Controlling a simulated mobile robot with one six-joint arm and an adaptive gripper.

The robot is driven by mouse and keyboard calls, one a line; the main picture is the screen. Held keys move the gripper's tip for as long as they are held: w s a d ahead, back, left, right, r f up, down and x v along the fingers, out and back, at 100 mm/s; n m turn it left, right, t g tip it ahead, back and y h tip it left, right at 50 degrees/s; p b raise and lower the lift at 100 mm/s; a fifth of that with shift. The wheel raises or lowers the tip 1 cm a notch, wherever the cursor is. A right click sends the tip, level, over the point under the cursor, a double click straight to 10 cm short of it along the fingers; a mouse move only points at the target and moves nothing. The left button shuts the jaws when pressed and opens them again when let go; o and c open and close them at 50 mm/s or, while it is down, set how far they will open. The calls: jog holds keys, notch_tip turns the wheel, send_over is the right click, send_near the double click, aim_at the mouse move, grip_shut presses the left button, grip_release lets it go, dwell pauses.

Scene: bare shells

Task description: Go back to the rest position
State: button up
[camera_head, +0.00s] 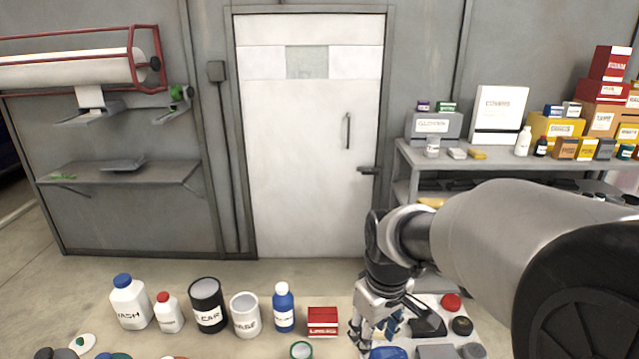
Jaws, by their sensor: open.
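My gripper (372,335) is at the lower middle right of the head view, pointing down over the right part of a light surface with several items. Its fingers look apart, and I see nothing held between them. My arm comes in from the right edge and hides part of the shelf unit behind it. A small red box (322,321) stands just left of the gripper. A blue item (388,352) lies below the fingers at the bottom edge; whether they touch it I cannot tell.
A white jug (131,303), a black can (207,304), a white can (245,314) and a blue bottle (283,307) stand left of the gripper. A red lid (451,301) lies to its right. Behind are a white door (306,160) and a stocked shelf unit (408,160).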

jog(key=s+d+r+m+t+b, duration=0.1)
jog(key=s+d+r+m, duration=0.1)
jog(key=s, duration=0.8)
jog(key=s+d+r+m+t+b, duration=0.1)
jog(key=s+r+m+t, duration=0.1)
jog(key=s, duration=0.8)
jog(key=shift+d+r+m, duration=0.4)
jog(key=shift+r+m, duration=0.15)
jog(key=shift+m, duration=0.65)
jog(key=shift+w, duration=0.15)
